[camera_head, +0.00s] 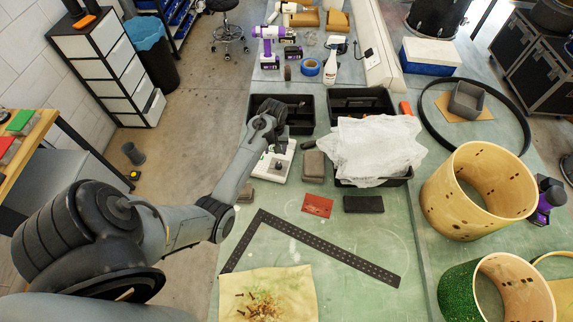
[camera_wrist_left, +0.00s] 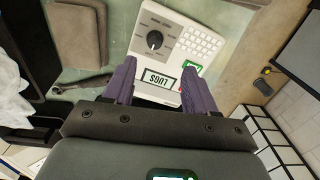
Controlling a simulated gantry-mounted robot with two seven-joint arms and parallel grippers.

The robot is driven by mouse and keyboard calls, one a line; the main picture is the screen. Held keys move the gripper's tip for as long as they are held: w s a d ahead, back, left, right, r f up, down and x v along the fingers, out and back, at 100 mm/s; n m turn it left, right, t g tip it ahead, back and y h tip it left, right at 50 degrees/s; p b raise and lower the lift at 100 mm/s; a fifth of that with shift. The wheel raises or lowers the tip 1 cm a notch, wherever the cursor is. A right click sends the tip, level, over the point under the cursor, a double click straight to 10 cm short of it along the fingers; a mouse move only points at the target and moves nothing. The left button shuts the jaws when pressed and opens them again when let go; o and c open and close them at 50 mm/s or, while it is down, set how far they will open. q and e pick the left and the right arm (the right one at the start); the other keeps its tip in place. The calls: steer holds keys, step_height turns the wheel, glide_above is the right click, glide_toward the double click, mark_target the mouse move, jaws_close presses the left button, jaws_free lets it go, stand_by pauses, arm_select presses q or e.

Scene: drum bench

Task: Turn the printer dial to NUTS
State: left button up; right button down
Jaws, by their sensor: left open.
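The label printer (camera_wrist_left: 172,48) is a white box with a black round dial (camera_wrist_left: 154,40), printed words around the dial, and a pad of white keys (camera_wrist_left: 200,42). A small label window (camera_wrist_left: 158,78) shows upside down and appears to read LUGS. The dial has a pale pointer mark; the words around it are too small to read. My left gripper (camera_wrist_left: 150,62) is open, its two purple fingers above the printer and on the near side of the dial, apparently not holding it. In the head view the printer (camera_head: 268,170) lies partly under my left gripper (camera_head: 276,144). My right gripper is not in view.
A brown block (camera_head: 314,167) stands right of the printer, beside a dark tool (camera_head: 309,143). Black bins, one with white cloth (camera_head: 375,148), stand behind and to the right. A perforated black square (camera_head: 320,246), red card (camera_head: 317,205) and black block (camera_head: 363,204) lie in front.

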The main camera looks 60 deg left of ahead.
mark_target(279, 164)
arm_select(q)
steer(key=f, duration=1)
steer(key=shift+w+d+f, duration=0.15)
steer(key=shift+w, duration=0.2)
steer(key=shift+c, duration=0.4)
